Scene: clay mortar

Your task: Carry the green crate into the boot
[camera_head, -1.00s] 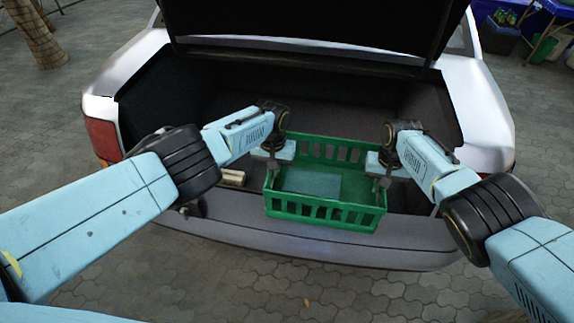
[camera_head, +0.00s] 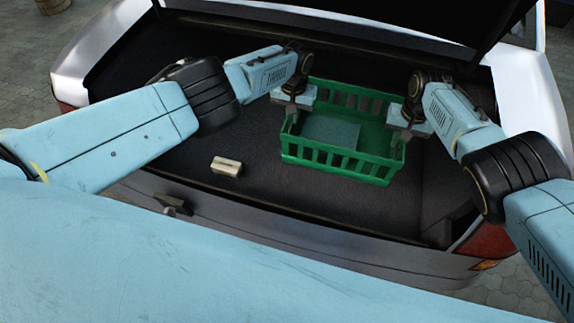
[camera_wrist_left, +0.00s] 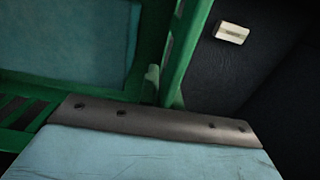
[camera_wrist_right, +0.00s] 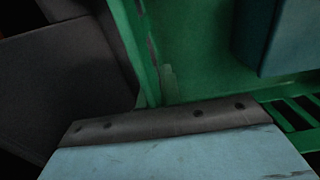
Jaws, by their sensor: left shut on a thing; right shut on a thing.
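The green crate (camera_head: 345,163) has slatted walls and a flat blue-grey thing (camera_head: 331,131) inside it. It is within the car's open boot (camera_head: 240,195), over the dark floor; I cannot tell whether it touches the floor. My left gripper (camera_head: 292,108) is shut on the crate's left wall, and my right gripper (camera_head: 407,125) is shut on its right wall. The crate wall shows close up in the left wrist view (camera_wrist_left: 180,55) and the right wrist view (camera_wrist_right: 140,50). The fingertips are mostly hidden behind the wrists.
A small cream block (camera_head: 226,166) lies on the boot floor left of the crate. The raised boot lid (camera_head: 400,15) hangs overhead. The bumper (camera_head: 330,255) runs along the front. Bare floor lies in front of the crate.

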